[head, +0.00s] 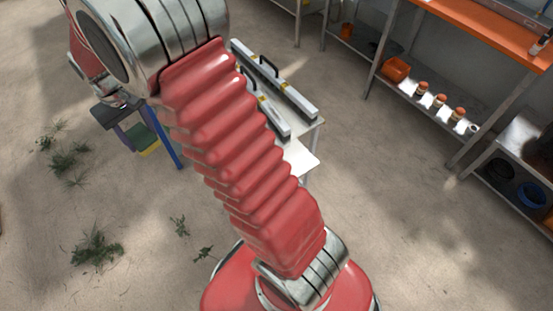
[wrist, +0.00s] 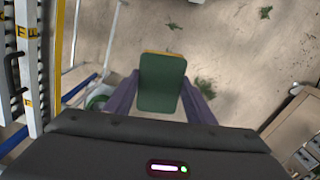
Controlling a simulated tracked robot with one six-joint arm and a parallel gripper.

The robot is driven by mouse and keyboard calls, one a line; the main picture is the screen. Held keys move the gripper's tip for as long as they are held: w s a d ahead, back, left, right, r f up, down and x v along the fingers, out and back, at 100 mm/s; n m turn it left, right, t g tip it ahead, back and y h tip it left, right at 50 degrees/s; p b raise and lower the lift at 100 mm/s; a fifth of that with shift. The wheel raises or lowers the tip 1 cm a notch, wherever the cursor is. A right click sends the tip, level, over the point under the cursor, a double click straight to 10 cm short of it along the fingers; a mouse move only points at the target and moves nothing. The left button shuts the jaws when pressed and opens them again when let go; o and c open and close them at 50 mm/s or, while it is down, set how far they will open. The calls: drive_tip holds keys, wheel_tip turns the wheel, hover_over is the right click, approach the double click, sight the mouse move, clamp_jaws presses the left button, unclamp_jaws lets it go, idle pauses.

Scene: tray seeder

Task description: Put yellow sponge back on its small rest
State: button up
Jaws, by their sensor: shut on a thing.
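My gripper (wrist: 160,82) has purple fingers on the left and right of the sponge and is shut on it. The sponge (wrist: 161,92) shows a broad green face to the wrist camera, with a thin yellow edge along its top. In the head view, my gripper (head: 152,143) is at the left, pointing down, with the sponge (head: 149,148) between its fingers above the sandy floor. I cannot make out the small rest in either view.
A white table with long metal rails (head: 275,82) and black handles stands right of my arm. An orange-topped shelf (head: 490,25) with an orange bin (head: 396,69) and several jars is at upper right. Drawers (wrist: 300,135) show at the wrist view's right. Sandy floor with weeds lies between.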

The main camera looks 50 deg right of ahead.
drive_tip(key=shift+d, duration=0.3)
drive_tip(key=shift+d, duration=0.15)
drive_tip(key=s+d+f+m, duration=0.1)
drive_tip(key=s+d+f, duration=0.1)
drive_tip(key=s+d, duration=0.95)
drive_tip(key=s+d+f+m, duration=0.1)
drive_tip(key=s+d+f, duration=0.1)
drive_tip(key=s+d, duration=0.9)
drive_tip(key=s+d+f, duration=0.1)
drive_tip(key=s+d, duration=0.6)
drive_tip(key=s, duration=0.1)
drive_tip(key=shift+d+f+m, duration=0.2)
drive_tip(key=shift+f+m, duration=0.1)
drive_tip(key=shift+f, duration=2.9)
